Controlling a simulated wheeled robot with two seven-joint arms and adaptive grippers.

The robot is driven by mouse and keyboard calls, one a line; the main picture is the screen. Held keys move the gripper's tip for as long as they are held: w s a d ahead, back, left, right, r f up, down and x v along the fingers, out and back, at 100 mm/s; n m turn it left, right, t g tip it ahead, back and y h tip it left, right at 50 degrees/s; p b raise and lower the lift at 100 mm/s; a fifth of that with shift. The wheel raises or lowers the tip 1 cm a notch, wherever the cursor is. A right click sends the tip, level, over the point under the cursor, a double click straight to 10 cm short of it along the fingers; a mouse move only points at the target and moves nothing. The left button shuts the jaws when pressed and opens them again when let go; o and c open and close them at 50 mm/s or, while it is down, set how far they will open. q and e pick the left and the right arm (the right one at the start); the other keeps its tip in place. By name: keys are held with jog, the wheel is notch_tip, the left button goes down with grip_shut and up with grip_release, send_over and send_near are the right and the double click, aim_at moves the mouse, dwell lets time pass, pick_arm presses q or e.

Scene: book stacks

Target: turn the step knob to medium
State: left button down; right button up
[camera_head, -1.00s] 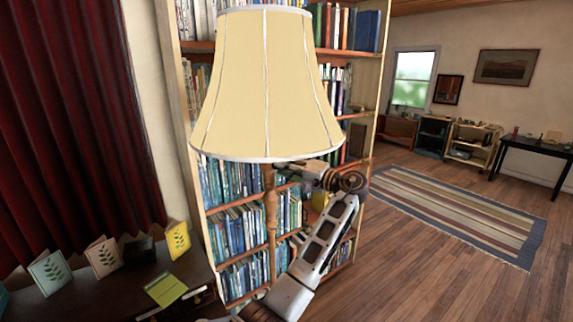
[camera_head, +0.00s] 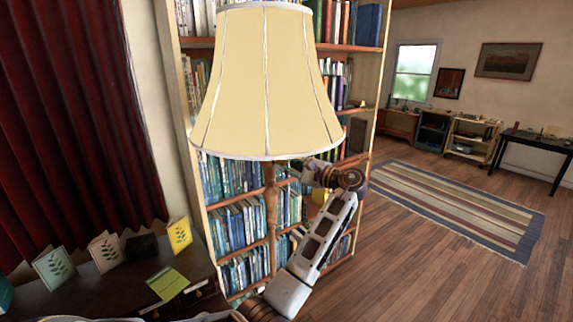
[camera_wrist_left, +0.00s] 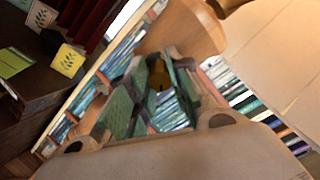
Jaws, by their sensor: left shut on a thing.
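A lamp with a cream shade (camera_head: 265,85) and a turned wooden post (camera_head: 271,205) stands in front of the bookcase. My left gripper (camera_head: 292,168) is just under the shade's lower right rim, beside the top of the post. In the left wrist view its green-padded fingers (camera_wrist_left: 152,92) are close together around a small brass-coloured piece (camera_wrist_left: 158,74), which looks like the step knob. The gripper is shut on it. The knob is hidden in the head view, and its setting cannot be read. My right gripper is out of view.
A tall bookcase (camera_head: 235,215) full of books is close behind the lamp. A dark table (camera_head: 115,288) with several cards is at the lower left, beside a red curtain (camera_head: 65,110). Open floor and a striped rug (camera_head: 455,205) lie to the right.

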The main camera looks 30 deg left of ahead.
pick_arm(q)
jog(key=m, duration=0.5)
jog(key=shift+f, duration=0.1)
jog(key=m, duration=0.3)
jog(key=shift+m, duration=0.9)
jog(key=c, duration=1.3)
grip_release()
jog(key=shift+o, duration=0.2)
jog(key=s+d, duration=0.1)
jog(key=d, duration=1.1)
